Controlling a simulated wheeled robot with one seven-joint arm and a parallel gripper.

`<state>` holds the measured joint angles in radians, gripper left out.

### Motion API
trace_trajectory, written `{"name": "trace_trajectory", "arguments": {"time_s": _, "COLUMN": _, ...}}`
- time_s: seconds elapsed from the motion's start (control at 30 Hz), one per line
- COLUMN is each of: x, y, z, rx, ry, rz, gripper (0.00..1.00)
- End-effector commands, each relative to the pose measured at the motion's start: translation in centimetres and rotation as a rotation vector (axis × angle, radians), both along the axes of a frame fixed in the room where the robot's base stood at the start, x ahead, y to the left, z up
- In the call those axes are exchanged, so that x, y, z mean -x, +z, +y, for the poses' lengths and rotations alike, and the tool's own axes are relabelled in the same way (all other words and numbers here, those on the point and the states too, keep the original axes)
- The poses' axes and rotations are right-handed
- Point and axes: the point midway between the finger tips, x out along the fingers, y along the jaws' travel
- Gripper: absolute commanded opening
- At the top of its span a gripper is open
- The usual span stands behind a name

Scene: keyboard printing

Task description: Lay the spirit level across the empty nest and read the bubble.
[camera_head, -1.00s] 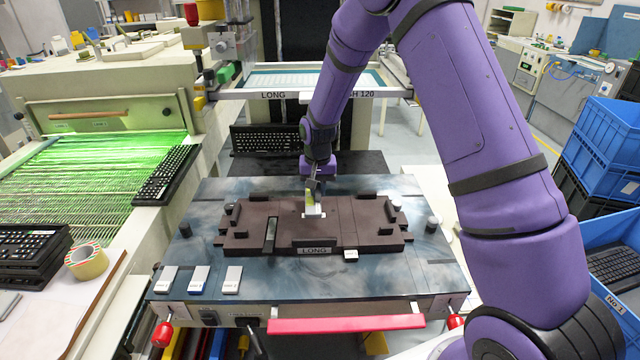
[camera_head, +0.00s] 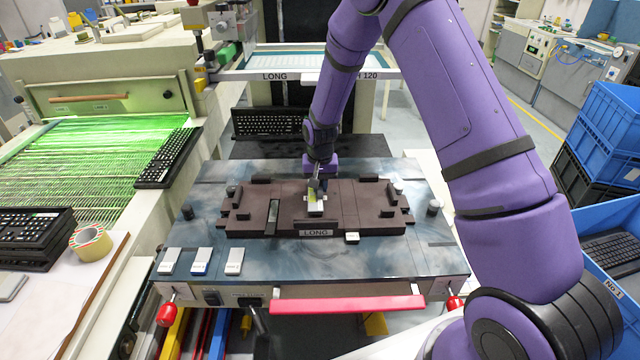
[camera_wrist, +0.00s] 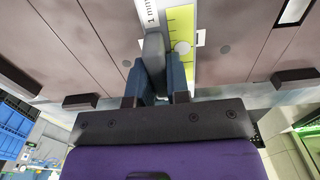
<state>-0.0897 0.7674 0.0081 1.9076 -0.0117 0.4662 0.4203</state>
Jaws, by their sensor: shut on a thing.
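The brown nest (camera_head: 360,205), labelled LONG on its front, lies on the blue-grey table plate with no keyboard in it. My gripper (camera_head: 317,184) is over the middle of the nest, shut on the spirit level (camera_head: 315,200), a small white piece with a yellow-green face. In the wrist view, the fingers (camera_wrist: 163,85) grip a grey upright part beside the level's yellow-green scale (camera_wrist: 181,40), which has dark tick marks and a pale round bubble. The bubble is partly beside the grey part. I cannot tell whether the level touches the nest or is just above it.
Several small blocks stand along the nest's edges. White labelled blocks (camera_head: 200,261) lie at the plate's front left, and one (camera_head: 351,237) lies by the nest's front edge. A red bar (camera_head: 347,303) runs along the front. Keyboards (camera_head: 168,158) lie at left; blue crates (camera_head: 607,125) stand at right.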

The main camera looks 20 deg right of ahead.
Motion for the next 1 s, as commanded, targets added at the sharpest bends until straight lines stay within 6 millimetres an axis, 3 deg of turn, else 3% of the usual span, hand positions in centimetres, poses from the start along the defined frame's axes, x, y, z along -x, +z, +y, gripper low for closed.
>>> {"name": "trace_trajectory", "arguments": {"time_s": 1.0, "x": 0.01, "y": -0.59, "z": 0.0, "rx": 0.0, "ry": 0.0, "rz": 0.001, "gripper": 0.0}}
